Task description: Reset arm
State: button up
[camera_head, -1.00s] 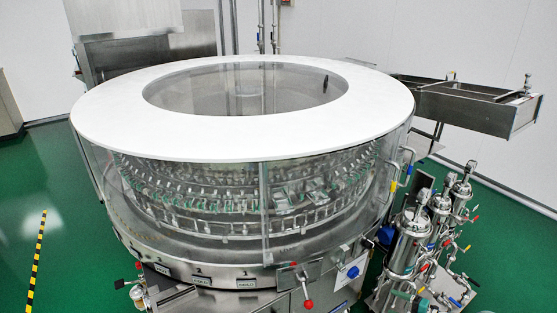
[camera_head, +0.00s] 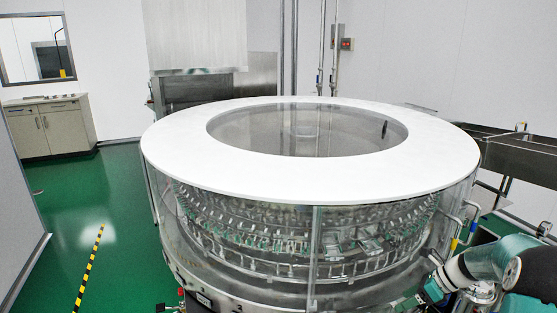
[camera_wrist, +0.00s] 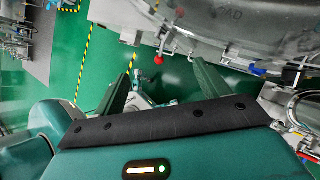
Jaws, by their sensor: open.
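My gripper (camera_wrist: 161,80) shows in the wrist view with its two dark green fingers spread apart and nothing between them. It hangs over the green floor, near the steel side of the rotary washer (camera_wrist: 225,25). Part of my teal and white arm shows at the lower right of the head view, in front of the washer's right side; my gripper's fingers do not show there. The round washer (camera_head: 190,160) has a white ring top and clear walls.
A red-knobbed valve (camera_wrist: 158,59) and a blue knob (camera_wrist: 258,70) stick out from the washer's side. A metal trough (camera_head: 520,155) extends at the right. A cabinet (camera_head: 50,128) stands at the far left. Green floor is clear left of the washer.

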jog(key=s+a+r+n+h, duration=0.2)
jog(key=s+a+r+n, duration=0.3)
jog(key=a+r+n, duration=0.25)
jog(key=s+a+r+n+h, duration=0.3)
jog(key=s+a+r+n, duration=0.1)
jog(key=a+r+n, duration=0.3)
jog(key=s+a+r+n+t+h, duration=0.1)
jog(key=s+a+r+n, duration=0.2)
jog(key=s+n, duration=0.3)
jog(key=s+a+r+n+t+h, duration=0.1)
jog(key=s+a+r+n+t, duration=0.1)
jog(key=s+n, duration=0.4)
jog(key=s+a+r, duration=0.1)
jog(key=s+a, duration=0.1)
jog(key=s, duration=0.3)
jog(key=shift+a+r+n+h, duration=0.25)
jog(key=shift+n+h, duration=0.05)
jog(key=shift+n, duration=0.05)
